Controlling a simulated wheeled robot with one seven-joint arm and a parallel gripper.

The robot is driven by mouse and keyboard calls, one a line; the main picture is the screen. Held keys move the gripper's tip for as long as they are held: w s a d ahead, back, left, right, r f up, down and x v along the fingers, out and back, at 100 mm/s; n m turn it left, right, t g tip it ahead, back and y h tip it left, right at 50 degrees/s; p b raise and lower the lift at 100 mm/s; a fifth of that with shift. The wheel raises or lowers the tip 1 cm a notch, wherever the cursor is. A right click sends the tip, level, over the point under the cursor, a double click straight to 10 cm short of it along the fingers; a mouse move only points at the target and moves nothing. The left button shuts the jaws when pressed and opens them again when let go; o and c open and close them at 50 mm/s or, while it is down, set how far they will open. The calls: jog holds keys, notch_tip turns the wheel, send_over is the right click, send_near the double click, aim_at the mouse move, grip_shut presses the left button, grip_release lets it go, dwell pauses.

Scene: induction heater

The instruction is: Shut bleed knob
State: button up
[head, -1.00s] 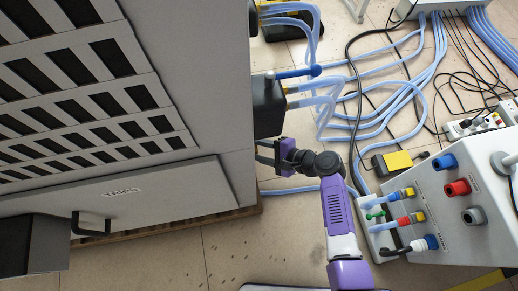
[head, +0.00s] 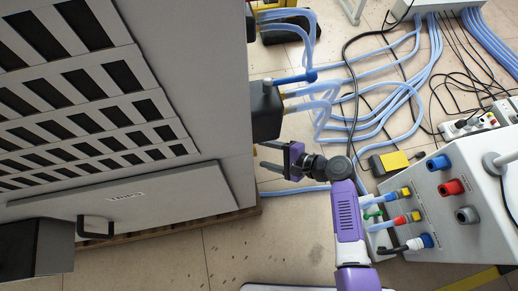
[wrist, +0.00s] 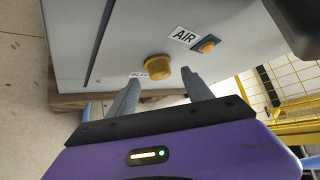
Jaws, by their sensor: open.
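The bleed knob is a round yellow knob (wrist: 157,68) on the grey cabinet face, above a partly hidden label in the wrist view. My gripper (wrist: 159,77) is open and empty. Its two grey fingers point at the panel, one to each side of the knob in the picture, and no contact shows. In the head view my gripper (head: 263,156) is beside the right side of the cabinet (head: 222,120), below a black box.
An orange button (wrist: 207,45) with an AIR label is right of the knob. In the head view the black box (head: 266,112) with a blue lever and hoses juts out just above my gripper. A grey unit (head: 455,235) with coloured connectors stands right of my arm.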

jog(key=p+v, duration=0.1)
jog(key=v, duration=0.2)
jog(key=shift+s+d+r, duration=0.15)
jog(key=shift+d, duration=0.1)
dwell(0.4)
